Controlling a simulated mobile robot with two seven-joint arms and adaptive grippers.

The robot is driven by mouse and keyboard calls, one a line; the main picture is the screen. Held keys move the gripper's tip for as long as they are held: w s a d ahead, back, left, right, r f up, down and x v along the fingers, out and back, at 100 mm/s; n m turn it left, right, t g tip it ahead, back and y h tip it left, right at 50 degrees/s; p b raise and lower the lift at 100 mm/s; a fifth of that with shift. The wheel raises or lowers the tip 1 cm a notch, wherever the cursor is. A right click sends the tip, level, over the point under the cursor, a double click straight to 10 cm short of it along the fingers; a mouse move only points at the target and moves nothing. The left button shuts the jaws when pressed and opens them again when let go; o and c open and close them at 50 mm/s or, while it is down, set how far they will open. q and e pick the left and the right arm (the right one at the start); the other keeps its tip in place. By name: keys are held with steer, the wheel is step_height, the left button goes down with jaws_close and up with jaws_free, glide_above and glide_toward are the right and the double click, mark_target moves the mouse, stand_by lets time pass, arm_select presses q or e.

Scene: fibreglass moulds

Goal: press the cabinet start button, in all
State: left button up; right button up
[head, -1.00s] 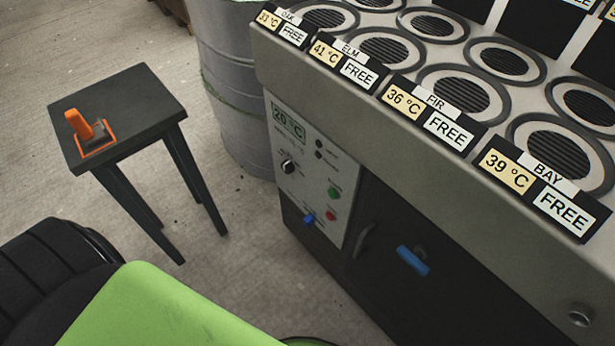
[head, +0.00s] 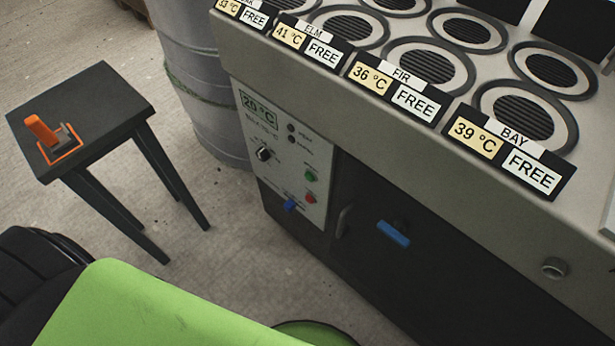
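The cabinet (head: 400,170) stands at the right with a pale control panel (head: 284,160) on its front left. The panel has a green button (head: 311,175), a red button (head: 310,198) below it, a black knob (head: 264,154), a blue lever (head: 290,206) and a display (head: 259,110) that seems to read 20 °C. The small panel lettering is too blurred to read, so I cannot tell from a label which button is start. Neither of my grippers is in view.
A dark stool (head: 90,115) with an orange-handled device (head: 50,138) stands at the left. A grey drum (head: 200,80) stands behind, beside the cabinet. Round vents and FREE labels line the top. Floor between stool and cabinet is clear.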

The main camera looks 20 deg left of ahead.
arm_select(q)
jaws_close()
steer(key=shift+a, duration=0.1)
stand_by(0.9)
